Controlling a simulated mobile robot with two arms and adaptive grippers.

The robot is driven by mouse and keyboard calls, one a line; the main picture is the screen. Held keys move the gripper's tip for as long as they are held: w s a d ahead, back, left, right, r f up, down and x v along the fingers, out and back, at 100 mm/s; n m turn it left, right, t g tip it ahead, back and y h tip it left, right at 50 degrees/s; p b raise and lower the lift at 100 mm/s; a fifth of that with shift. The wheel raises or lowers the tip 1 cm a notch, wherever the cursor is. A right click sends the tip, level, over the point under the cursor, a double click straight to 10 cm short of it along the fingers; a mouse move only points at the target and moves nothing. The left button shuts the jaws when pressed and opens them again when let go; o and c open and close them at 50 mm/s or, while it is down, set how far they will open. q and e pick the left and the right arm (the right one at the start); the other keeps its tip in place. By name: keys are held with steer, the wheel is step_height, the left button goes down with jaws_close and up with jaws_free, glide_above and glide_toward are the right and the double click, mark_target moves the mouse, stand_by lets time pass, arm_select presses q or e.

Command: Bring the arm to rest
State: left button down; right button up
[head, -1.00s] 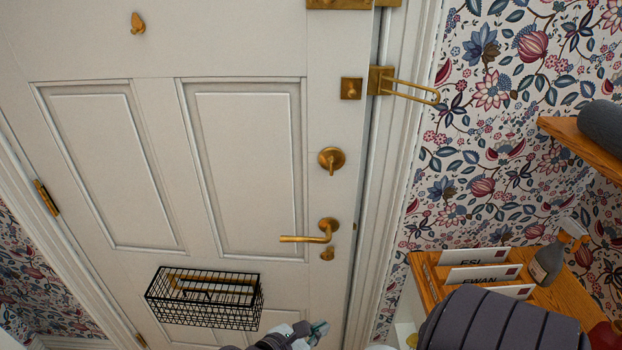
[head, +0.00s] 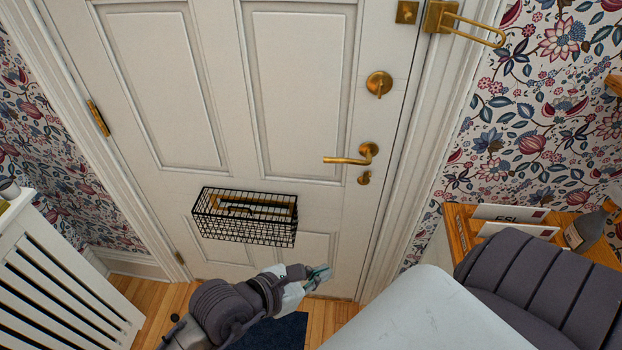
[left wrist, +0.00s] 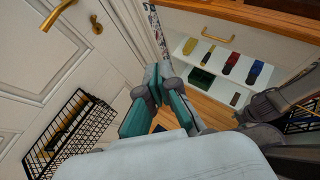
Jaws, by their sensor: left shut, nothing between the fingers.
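My left gripper (head: 318,276) is in front of the lower part of the white door, below the brass lever handle (head: 352,158). Its fingers are together and hold nothing. In the left wrist view the teal and grey fingers (left wrist: 155,82) meet at the tips. My left arm comes up from the bottom of the head view and bends towards the door.
A black wire basket (head: 243,219) hangs on the door, left of my gripper. A white slatted radiator cover (head: 70,290) stands at left. A wooden letter rack (head: 462,228) and bottle (head: 588,228) are at right. A dark mat (head: 275,333) lies on the floor.

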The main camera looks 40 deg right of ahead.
arm_select(q)
steer(key=shift+v, duration=1.3)
